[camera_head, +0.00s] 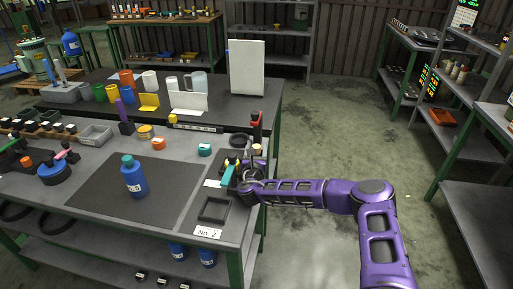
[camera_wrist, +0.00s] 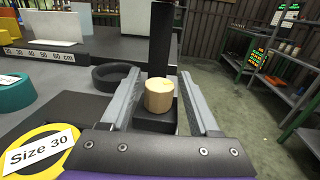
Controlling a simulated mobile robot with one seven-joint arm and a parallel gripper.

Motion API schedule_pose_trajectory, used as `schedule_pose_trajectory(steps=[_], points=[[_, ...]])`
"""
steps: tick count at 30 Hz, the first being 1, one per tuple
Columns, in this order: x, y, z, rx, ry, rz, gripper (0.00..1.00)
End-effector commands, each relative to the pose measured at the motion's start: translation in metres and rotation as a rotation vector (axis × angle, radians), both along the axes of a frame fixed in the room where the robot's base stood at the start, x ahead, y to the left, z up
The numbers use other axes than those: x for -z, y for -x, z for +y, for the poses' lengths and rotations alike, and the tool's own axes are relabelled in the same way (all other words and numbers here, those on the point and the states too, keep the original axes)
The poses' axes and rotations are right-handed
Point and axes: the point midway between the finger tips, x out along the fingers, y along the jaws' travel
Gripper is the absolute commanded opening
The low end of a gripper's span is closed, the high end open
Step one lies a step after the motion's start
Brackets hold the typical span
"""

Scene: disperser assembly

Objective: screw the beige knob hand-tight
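The beige knob (camera_wrist: 159,97) is a short, pale cylinder on a dark block (camera_wrist: 155,121) at the foot of a black upright post (camera_wrist: 162,40). In the head view the knob (camera_head: 256,149) shows small at the right edge of the workbench, below the red-topped post (camera_head: 256,120). My gripper (camera_wrist: 160,73) is open, with one grey finger on each side of the knob and a visible gap on both sides. In the head view my gripper (camera_head: 244,170) is at the bench's right edge, partly hidden by dark parts around it. The knob's underside and thread are hidden.
A black ring (camera_wrist: 115,76) lies left of the fingers. A yellow ring with a "Size 30" label (camera_wrist: 40,150) and a teal part (camera_wrist: 12,92) are further left. A blue bottle (camera_head: 134,177) stands on the dark mat (camera_head: 95,205). Floor right of the bench is clear.

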Motion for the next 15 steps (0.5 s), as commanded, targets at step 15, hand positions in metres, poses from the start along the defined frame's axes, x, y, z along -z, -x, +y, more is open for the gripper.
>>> schedule_pose_trajectory(steps=[15], points=[[-0.018, 0.000, 0.000, -0.001, -0.002, 0.002, 0.70]])
